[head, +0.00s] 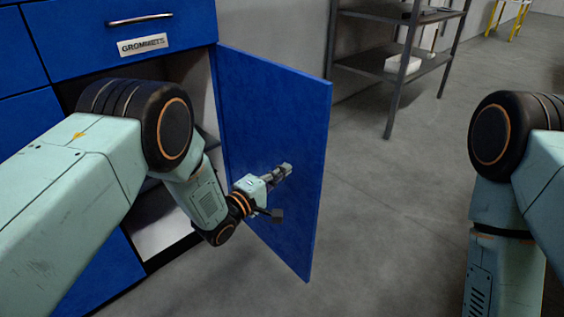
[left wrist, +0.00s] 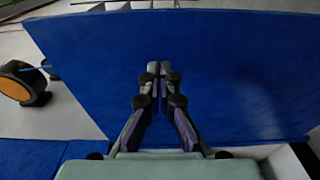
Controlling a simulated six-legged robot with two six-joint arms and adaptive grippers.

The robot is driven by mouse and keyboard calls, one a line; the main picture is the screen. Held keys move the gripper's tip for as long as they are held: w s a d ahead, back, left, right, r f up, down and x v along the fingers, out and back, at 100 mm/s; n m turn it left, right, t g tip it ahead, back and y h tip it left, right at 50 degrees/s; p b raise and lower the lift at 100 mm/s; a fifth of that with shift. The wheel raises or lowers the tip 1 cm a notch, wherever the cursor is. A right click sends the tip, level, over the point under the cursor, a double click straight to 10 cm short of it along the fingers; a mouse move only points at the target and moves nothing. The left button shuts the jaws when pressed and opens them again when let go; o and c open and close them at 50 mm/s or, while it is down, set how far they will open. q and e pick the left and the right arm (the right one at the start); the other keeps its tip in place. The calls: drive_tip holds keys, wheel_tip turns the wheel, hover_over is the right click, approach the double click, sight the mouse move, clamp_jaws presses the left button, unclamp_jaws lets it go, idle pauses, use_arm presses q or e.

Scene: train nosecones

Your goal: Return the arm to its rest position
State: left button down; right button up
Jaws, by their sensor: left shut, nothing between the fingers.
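My left arm comes in from the left in the head view and bends down in front of the open cabinet. My left gripper (head: 284,170) is in front of the inner face of the blue cabinet door (head: 275,110). In the left wrist view the gripper (left wrist: 160,70) is shut and empty, its fingertips together, with the blue door (left wrist: 230,80) filling the view behind them. I cannot tell whether the fingertips touch the door. My right arm shows at the right edge of the head view; its gripper is out of view.
The blue cabinet has a drawer (head: 100,35) labelled GROMMETS above the open compartment. The door stands swung out to the right. A metal shelf (head: 400,70) with a white box (head: 402,64) stands behind. Grey floor (head: 390,200) lies clear between the door and my right arm.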

use_arm(q)
drive_tip(key=s+p, duration=0.2)
drive_tip(key=s, duration=0.5)
drive_tip(key=shift+s+d+r, duration=0.15)
drive_tip(key=shift+s+d, duration=0.1)
drive_tip(key=s+a+f+m+g+y+p, duration=0.1)
drive_tip(key=s+a+f+m+g+y, duration=0.35)
drive_tip(key=s+f, duration=0.35)
drive_tip(key=s+a+f+m+g+y, duration=0.3)
drive_tip(key=s+a+f+m, duration=0.1)
drive_tip(key=s+a+f, duration=0.25)
drive_tip(key=s+a+r+m+g+y+p, duration=0.1)
drive_tip(key=s+a+g, duration=0.2)
drive_tip(key=s, duration=0.9)
drive_tip(key=s+a+r+m+g+y+p, duration=0.1)
drive_tip(key=s+a+g, duration=0.3)
drive_tip(key=s, duration=0.8)
drive_tip(key=shift+s+y, duration=0.35)
drive_tip(key=shift+s, duration=0.05)
